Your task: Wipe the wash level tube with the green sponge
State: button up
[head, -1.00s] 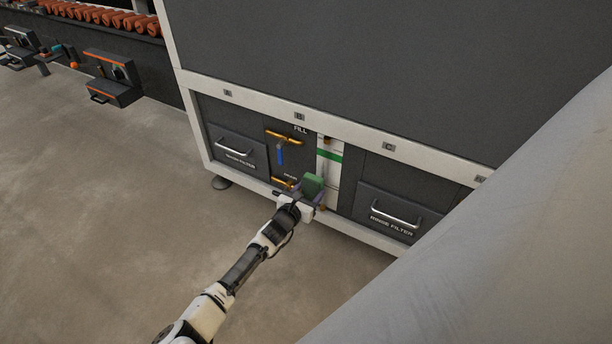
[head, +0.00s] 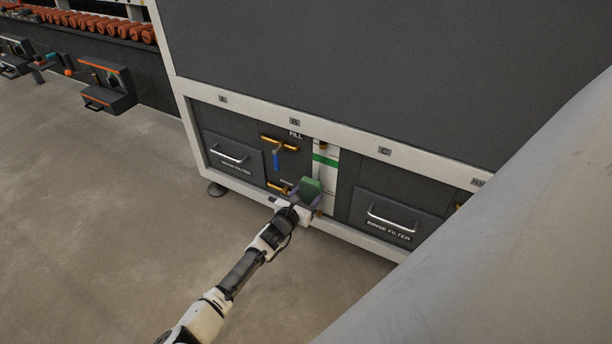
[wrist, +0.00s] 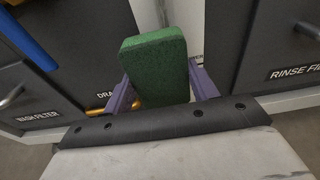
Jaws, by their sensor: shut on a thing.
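The green sponge (wrist: 156,68) is held upright between the purple fingers of my gripper (wrist: 163,92) in the wrist view. In the head view the sponge (head: 310,188) and my gripper (head: 304,196) are low in front of the washer's white gauge strip. The wash level tube's panel (head: 325,150) is a white vertical strip with a green band, between the fill valve and the rinse filter drawer. The sponge and gripper cover its lower part. I cannot tell whether the sponge touches the tube.
The fill valve with a blue handle (head: 276,158) and the wash filter drawer (head: 232,155) are left of the strip. The rinse filter drawer (head: 390,214) is on the right. A large grey surface fills the right side. Open floor (head: 110,240) lies left.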

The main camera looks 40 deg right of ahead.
jog(key=shift+w+d+b, duration=0.2)
jog(key=shift+d+b, duration=0.2)
jog(key=shift+d, duration=0.1)
jog(key=shift+s+d+r+p, duration=0.25)
jog(key=shift+s+r+p, duration=0.15)
jog(key=shift+s+p, duration=0.15)
jog(key=shift+s+d+r+p, duration=0.3)
jog(key=shift+s+r+p, duration=0.15)
jog(key=shift+s, duration=0.2)
jog(key=shift+s+d+r+p, duration=0.25)
jog(key=shift+s+r+p, duration=0.1)
jog(key=shift+s+p, duration=0.25)
jog(key=shift+w+a+b, duration=0.15)
jog(key=shift+w+a, duration=0.15)
jog(key=shift+w, duration=0.35)
jog(key=shift+w+a+b, duration=0.2)
jog(key=shift+w+a, duration=0.1)
jog(key=shift+w, duration=0.3)
jog(key=shift+w+a+b, duration=0.15)
jog(key=shift+w+a, duration=0.15)
jog(key=shift+w, duration=0.35)
jog(key=shift+c, duration=0.8)
